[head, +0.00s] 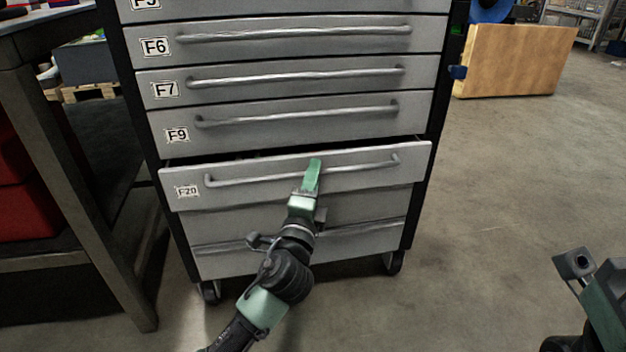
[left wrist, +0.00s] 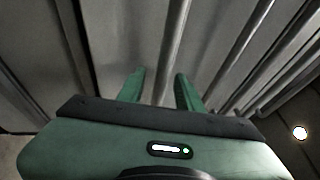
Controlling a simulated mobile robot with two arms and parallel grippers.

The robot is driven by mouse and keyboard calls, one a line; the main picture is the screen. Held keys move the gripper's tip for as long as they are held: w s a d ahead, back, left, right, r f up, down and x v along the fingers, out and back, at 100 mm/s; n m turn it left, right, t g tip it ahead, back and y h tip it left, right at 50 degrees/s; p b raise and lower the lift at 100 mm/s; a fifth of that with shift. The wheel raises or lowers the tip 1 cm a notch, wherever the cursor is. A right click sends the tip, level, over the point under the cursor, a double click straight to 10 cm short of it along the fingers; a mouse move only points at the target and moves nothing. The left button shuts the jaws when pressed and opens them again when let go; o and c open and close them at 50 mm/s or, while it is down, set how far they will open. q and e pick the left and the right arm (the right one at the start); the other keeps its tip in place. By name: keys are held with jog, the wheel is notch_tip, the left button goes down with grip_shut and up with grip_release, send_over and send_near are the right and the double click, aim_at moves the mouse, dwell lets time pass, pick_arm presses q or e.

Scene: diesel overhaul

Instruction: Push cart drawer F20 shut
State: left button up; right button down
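Cart drawer F20 (head: 245,192) is a grey metal drawer with a long bar handle (head: 250,178) and an F20 label on its left. It stands out a little from the cart front, with a dark gap along its top edge. My left gripper (head: 313,165) is at the drawer front, right of its middle, with its green fingers over the handle bar. In the left wrist view, the two fingers (left wrist: 159,76) are apart, pointing at grey metal with bars. I cannot tell whether they touch the drawer. My right gripper is not clearly visible; only part of my right arm shows at lower right.
Drawers F6 (head: 300,52), F7 (head: 300,92) and F9 (head: 300,130) above look flush. The cart stands on casters. A metal-legged workbench (head: 75,180) stands close on the left. A tan panel (head: 515,60) is behind on the right. The floor (head: 500,170) right of the cart is clear.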

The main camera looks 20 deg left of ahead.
pick_arm(q)
grip_shut()
dwell(1.4)
